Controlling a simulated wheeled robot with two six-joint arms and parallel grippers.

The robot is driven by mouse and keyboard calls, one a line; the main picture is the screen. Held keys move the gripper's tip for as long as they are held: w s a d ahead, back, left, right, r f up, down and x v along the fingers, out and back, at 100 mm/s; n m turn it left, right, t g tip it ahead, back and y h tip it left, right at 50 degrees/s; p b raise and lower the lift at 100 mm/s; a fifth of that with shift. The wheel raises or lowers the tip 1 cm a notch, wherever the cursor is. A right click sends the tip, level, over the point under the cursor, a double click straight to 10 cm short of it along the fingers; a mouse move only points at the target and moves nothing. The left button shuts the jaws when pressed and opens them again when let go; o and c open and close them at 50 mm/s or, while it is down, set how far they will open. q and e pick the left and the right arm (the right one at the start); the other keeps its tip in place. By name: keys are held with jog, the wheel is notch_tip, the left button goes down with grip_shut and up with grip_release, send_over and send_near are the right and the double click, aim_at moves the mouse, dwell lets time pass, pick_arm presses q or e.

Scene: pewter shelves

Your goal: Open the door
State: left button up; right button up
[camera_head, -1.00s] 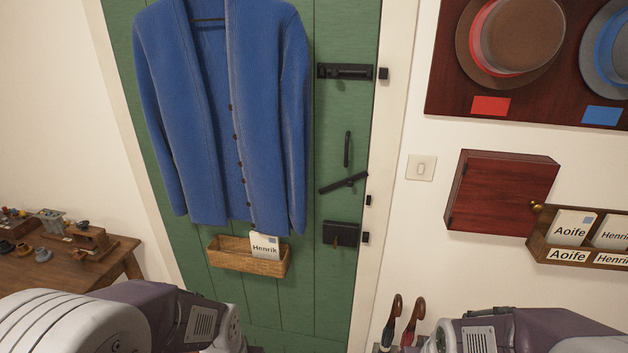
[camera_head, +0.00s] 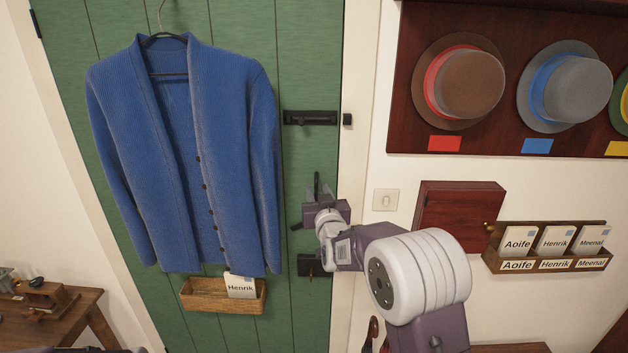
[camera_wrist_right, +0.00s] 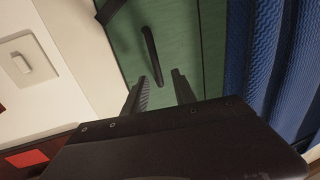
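The green door (camera_head: 310,70) is shut in its pale frame. It carries a black bolt (camera_head: 312,117) at the top and a black lock box (camera_head: 306,266) lower down. My right gripper (camera_head: 318,195) is in front of the door between these two. It hides most of the slanted black lever, whose left end (camera_head: 296,227) shows. In the right wrist view, my right gripper (camera_wrist_right: 160,85) is open and empty. The upright black pull bar (camera_wrist_right: 152,55) lies just beyond and between its fingertips; contact cannot be told. My left gripper is out of view.
A blue cardigan (camera_head: 190,150) hangs on the door left of the fittings, above a wicker basket (camera_head: 200,298). On the right wall are a light switch (camera_head: 386,201), a red-brown cabinet (camera_head: 455,210), a card rack (camera_head: 548,260) and a hat board (camera_head: 400,110).

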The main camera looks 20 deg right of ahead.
aim_at(317, 187)
jog(key=w, duration=0.2)
jog(key=w+p, duration=0.1)
jog(key=shift+w+d, duration=0.35)
jog(key=shift+d, duration=0.05)
jog(key=shift+a, duration=0.2)
jog(key=c, duration=0.3)
jog(key=shift+d, duration=0.1)
grip_shut()
dwell(0.5)
